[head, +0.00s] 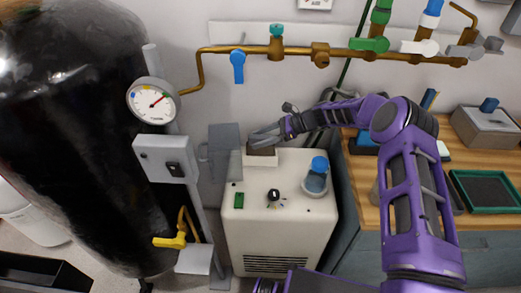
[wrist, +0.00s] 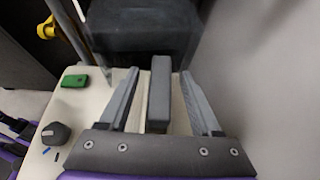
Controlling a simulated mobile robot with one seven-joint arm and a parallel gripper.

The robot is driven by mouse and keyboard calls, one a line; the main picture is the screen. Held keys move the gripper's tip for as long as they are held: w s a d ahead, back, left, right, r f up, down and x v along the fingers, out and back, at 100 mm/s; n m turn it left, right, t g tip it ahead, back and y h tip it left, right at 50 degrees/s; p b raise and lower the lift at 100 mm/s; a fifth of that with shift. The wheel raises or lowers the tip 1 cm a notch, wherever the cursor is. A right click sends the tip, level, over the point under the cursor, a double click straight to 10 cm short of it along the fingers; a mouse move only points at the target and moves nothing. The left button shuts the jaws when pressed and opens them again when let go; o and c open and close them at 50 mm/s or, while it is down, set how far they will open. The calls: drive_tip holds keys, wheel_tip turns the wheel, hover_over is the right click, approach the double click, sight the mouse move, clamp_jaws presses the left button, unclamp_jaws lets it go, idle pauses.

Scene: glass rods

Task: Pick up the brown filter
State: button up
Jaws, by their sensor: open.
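The brown filter (head: 262,151) shows as a small brownish block in a pale slot at the back of the white machine in the head view. My gripper (head: 256,139) is right above it and partly hides it. In the wrist view my gripper (wrist: 160,73) is open, with one finger on each side of an upright narrow block (wrist: 159,95). That block looks grey there and appears to be the filter. Gaps show between it and both fingers. How deep it sits in the slot is hidden.
The white machine (head: 275,228) carries a blue-capped flask (head: 316,178), a black knob (head: 273,195) and a green switch (head: 238,201). A grey box (head: 224,150) stands close left of my gripper. Brass pipes (head: 225,49) run along the wall above. A black tank (head: 75,130) fills the left.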

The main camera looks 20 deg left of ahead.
clamp_jaws()
idle(0.3)
idle(1.1)
